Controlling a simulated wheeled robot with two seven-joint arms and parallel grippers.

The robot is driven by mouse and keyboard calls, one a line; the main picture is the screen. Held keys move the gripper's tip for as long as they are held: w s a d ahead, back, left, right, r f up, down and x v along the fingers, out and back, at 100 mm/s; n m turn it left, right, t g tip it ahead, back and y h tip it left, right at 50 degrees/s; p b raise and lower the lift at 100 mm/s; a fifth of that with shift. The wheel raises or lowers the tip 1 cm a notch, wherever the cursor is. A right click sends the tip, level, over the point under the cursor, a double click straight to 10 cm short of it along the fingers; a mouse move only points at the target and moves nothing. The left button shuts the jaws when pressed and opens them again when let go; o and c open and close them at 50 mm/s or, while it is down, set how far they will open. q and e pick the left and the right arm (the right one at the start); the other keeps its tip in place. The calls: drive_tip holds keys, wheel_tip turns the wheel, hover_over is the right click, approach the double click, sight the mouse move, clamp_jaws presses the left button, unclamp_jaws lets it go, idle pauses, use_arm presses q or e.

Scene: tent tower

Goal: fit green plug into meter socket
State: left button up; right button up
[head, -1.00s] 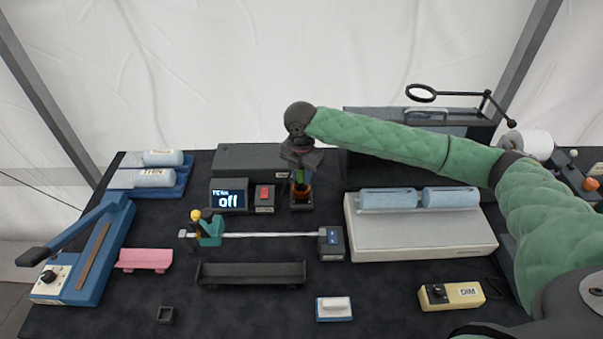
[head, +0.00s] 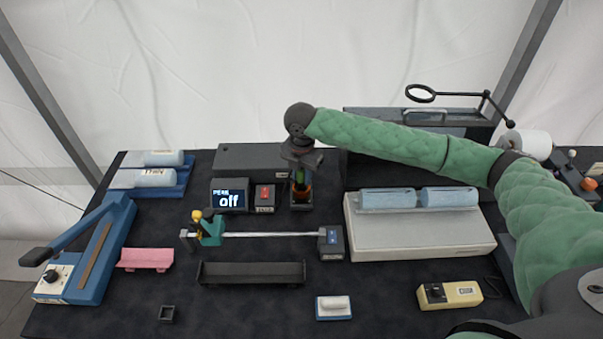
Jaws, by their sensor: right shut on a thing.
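The green plug (head: 299,176) is a small dark green piece between the fingers of my right gripper (head: 300,172), which is shut on it and points down from above. An orange ring (head: 302,187) shows just below the plug, over a dark upright block (head: 301,202). The fingers hide much of the plug, and I cannot tell whether it is inside a socket there. The meter (head: 228,196) stands to the left with a lit screen reading "off". A small box with a red switch (head: 264,193) sits between the meter and the block. My left gripper is not in view.
A white machine with blue rollers (head: 425,245) stands to the right. A rail with a teal slider (head: 211,232) lies in front, before a black tray (head: 250,274). A blue lever press (head: 85,255) is at the left. My right arm spans the back right.

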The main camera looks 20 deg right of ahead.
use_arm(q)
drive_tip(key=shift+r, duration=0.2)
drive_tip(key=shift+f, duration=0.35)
use_arm(e)
drive_tip(key=shift+f, duration=1.3)
drive_tip(key=o, duration=1)
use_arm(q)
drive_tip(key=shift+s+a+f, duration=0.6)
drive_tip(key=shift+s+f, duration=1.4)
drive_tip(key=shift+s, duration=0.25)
use_arm(e)
drive_tip(key=shift+r, duration=0.1)
drive_tip(key=shift+r+b, duration=0.6)
wheel_tip(320, 180, up, 5)
drive_tip(key=shift+f+b, duration=0.15)
drive_tip(key=shift+b, duration=0.8)
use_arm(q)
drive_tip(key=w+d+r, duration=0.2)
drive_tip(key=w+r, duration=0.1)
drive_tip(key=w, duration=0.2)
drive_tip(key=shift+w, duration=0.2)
use_arm(e)
drive_tip(key=shift+r, duration=0.85)
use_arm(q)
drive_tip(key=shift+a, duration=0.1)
